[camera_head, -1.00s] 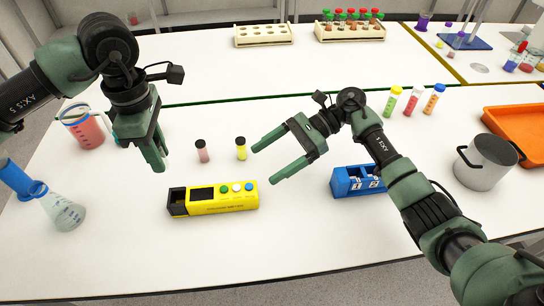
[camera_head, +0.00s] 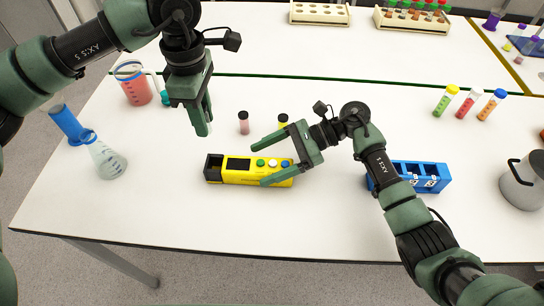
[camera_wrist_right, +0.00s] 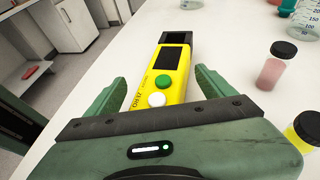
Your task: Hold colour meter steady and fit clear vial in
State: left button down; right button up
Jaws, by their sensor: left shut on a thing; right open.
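The yellow colour meter (camera_head: 230,178) lies on the white table in the head view, with a dark screen, coloured buttons and a black open well at its left end. In the right wrist view it (camera_wrist_right: 172,88) runs away between my right fingers. My right gripper (camera_head: 263,162) is open, its fingers reaching along both long sides of the meter's button end, not closed on it. My left gripper (camera_head: 204,124) is shut and points down, above and left of the meter's well. The clear vial in it is hidden by the fingers.
A pink vial (camera_head: 243,124) and a yellow vial (camera_head: 283,121) stand just behind the meter. A blue block (camera_head: 408,176) is to the right. A flask (camera_head: 107,161), a blue cylinder (camera_head: 66,124) and a red-filled beaker (camera_head: 135,88) stand left. The table in front of the meter is clear.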

grip_shut()
pick_arm(q)
jog(key=n, duration=0.1)
send_near(211, 156)
jog(key=s+d, duration=0.1)
jog(key=s, duration=0.3)
pick_arm(e)
jog(key=shift+s+f, duration=0.1)
pick_arm(q)
jog(key=shift+n, duration=0.3)
jog(key=shift+w+d+f, duration=0.1)
jog(key=shift+w+f, duration=0.05)
jog(key=shift+f, duration=1.1)
jog(key=shift+w+d+f, duration=0.1)
jog(key=shift+f, duration=1.15)
pick_arm(e)
jog(key=shift+f, duration=0.1)
